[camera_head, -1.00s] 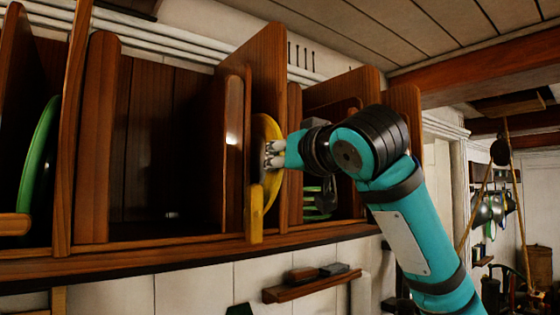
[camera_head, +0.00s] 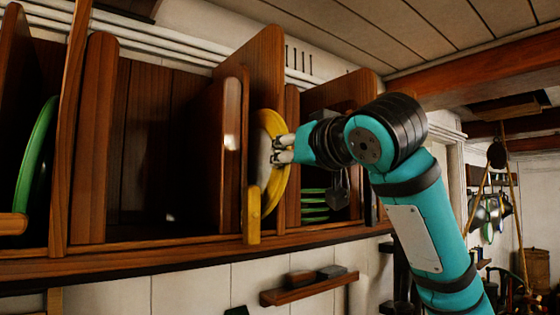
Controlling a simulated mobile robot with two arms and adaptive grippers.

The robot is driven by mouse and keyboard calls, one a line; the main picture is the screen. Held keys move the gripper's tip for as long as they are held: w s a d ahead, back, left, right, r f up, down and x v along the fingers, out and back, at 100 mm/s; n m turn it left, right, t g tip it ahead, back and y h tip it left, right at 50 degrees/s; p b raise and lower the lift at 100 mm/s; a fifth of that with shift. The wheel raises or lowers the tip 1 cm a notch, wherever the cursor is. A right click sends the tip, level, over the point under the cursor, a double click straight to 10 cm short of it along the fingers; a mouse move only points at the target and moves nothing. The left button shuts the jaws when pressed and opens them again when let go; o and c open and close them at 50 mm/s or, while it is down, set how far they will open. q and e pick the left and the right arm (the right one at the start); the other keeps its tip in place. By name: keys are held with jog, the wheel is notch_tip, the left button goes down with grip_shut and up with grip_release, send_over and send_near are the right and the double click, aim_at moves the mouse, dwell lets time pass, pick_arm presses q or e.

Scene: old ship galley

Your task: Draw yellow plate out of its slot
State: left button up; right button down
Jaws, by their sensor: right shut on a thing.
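The yellow plate (camera_head: 272,190) stands on edge in a narrow slot of the wooden rack (camera_head: 180,245), between upright dividers. Its front part shows out past the dividers, and its rear part is hidden inside the slot. My right gripper (camera_head: 275,150) is shut on the yellow plate at its front side, with the arm coming in from the right. A short yellow upright piece (camera_head: 252,215) stands at the front edge below the plate. My left gripper is not in view.
A green plate (camera_head: 36,155) stands in a slot at the far left. Several green dishes (camera_head: 314,205) are stacked in the compartment to the right. A small wall shelf (camera_head: 310,288) hangs below the rack. Open room lies to the right.

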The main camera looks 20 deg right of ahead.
jog(key=s+d+b, duration=0.3)
jog(key=s, duration=0.6)
jog(key=s+d+b, duration=0.3)
jog(key=s, duration=0.6)
jog(key=shift+s+d, duration=0.2)
jog(key=shift+d, duration=0.15)
dwell(0.9)
